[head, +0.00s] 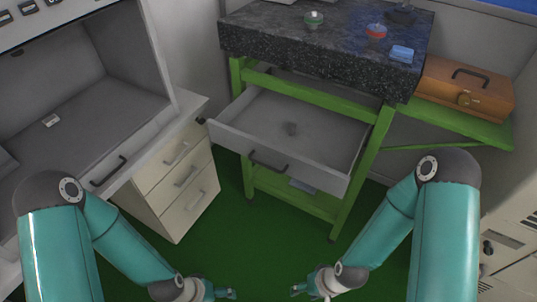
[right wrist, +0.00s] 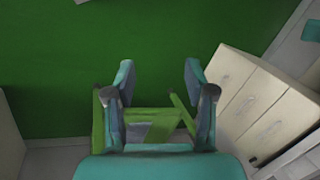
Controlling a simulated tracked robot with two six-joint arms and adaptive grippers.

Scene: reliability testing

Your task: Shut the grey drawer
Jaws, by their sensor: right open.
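The grey drawer (head: 312,178) is pulled well out from under the dark granite table top in the head view. My right gripper (head: 297,289) is low in the head view, in front of and apart from the drawer. In the right wrist view, its two fingers (right wrist: 159,72) are spread with nothing held between them. My left gripper (head: 234,294) is at the bottom edge, also apart from the drawer. Its finger gap is too small to judge.
The granite top (head: 300,45) on a green frame (head: 372,165) carries several small items. A brown case (head: 465,90) sits on a green shelf at right. A beige drawer cabinet (head: 178,180) stands left of the drawer. Green floor (head: 235,235) is clear before the drawer.

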